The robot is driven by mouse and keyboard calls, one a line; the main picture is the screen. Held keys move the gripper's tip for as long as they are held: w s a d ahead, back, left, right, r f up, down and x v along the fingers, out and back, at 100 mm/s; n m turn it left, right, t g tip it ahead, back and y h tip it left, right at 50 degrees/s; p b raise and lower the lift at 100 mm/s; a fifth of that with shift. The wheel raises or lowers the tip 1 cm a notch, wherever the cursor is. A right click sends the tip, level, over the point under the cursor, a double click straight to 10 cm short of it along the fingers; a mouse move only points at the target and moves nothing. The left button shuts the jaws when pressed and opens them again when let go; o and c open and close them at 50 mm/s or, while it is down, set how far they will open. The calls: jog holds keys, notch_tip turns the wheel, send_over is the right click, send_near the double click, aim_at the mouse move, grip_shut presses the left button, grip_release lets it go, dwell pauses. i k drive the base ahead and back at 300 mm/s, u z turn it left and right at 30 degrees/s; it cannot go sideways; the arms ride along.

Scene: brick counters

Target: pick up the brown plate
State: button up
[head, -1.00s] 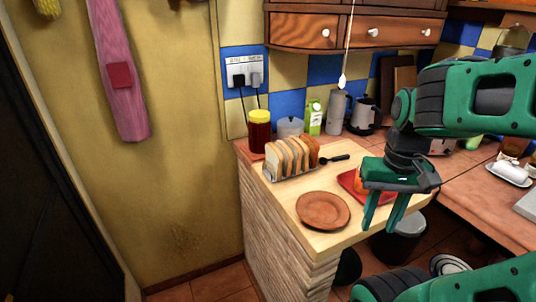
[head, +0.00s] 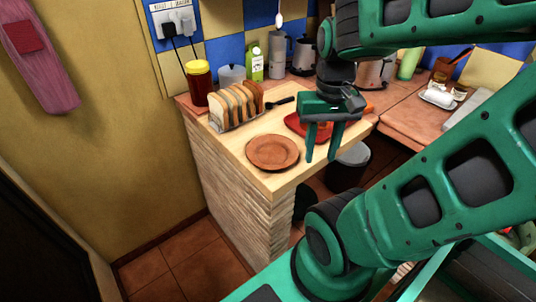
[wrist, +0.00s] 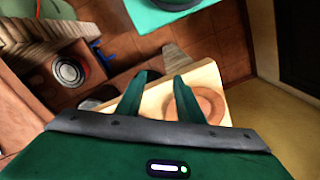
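The brown plate (head: 273,152) lies flat on the light wooden counter top (head: 235,149), near its front corner. My gripper (head: 320,158) is above the counter, to the right of the plate and apart from it. Its two fingers are spread with nothing between them. In the wrist view the plate (wrist: 210,104) shows partly behind the right finger of my gripper (wrist: 160,88), on the pale counter top.
A toast rack with bread slices (head: 237,105) stands behind the plate, with a red-brown jar (head: 198,84) beyond it. A red tray (head: 297,124) lies partly behind my gripper. A dark bin (head: 347,167) stands on the floor right of the counter.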

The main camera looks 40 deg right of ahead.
aim_at(270, 152)
jog(key=u, duration=0.6)
jog(key=k, duration=1.5)
jog(key=z, duration=0.5)
